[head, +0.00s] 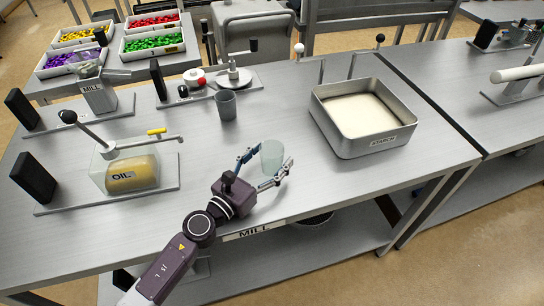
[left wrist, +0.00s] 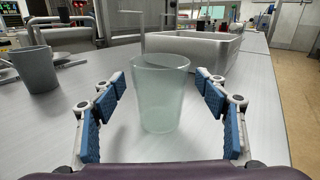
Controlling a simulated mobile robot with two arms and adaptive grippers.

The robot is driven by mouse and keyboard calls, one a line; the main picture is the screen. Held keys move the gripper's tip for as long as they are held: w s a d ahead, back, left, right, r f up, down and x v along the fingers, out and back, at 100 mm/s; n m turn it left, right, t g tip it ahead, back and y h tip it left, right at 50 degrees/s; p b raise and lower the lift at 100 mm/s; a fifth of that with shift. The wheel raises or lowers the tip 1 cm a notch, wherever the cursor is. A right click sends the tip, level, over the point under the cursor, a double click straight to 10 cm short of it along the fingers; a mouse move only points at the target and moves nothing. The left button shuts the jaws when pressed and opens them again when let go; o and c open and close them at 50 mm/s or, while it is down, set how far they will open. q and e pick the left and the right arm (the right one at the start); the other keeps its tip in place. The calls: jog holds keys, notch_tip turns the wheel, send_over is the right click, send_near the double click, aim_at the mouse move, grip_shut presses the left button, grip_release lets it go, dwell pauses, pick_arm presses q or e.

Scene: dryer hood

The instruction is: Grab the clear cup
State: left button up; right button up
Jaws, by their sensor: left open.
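The clear cup (head: 272,157) is pale, greenish and see-through, and stands upright on the metal table near its front edge. My left gripper (head: 263,169) is open, with its fingers reaching to either side of the cup. In the left wrist view the cup (left wrist: 160,95) stands in the middle between the blue finger pads, with a visible gap on each side. The pads of the left gripper (left wrist: 160,108) do not appear to touch it. My right gripper is not in view.
A grey cup (head: 226,105) stands behind the clear cup. A metal bin marked STARCH (head: 374,146) is to the right. An oil dispenser (head: 130,170) and a mill (head: 97,92) stand at the left. The table (head: 200,135) is bare around the clear cup.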

pick_arm(q)
jog(key=shift+w+d, duration=0.3)
jog(key=c, duration=1.2)
jog(key=shift+r, duration=0.1)
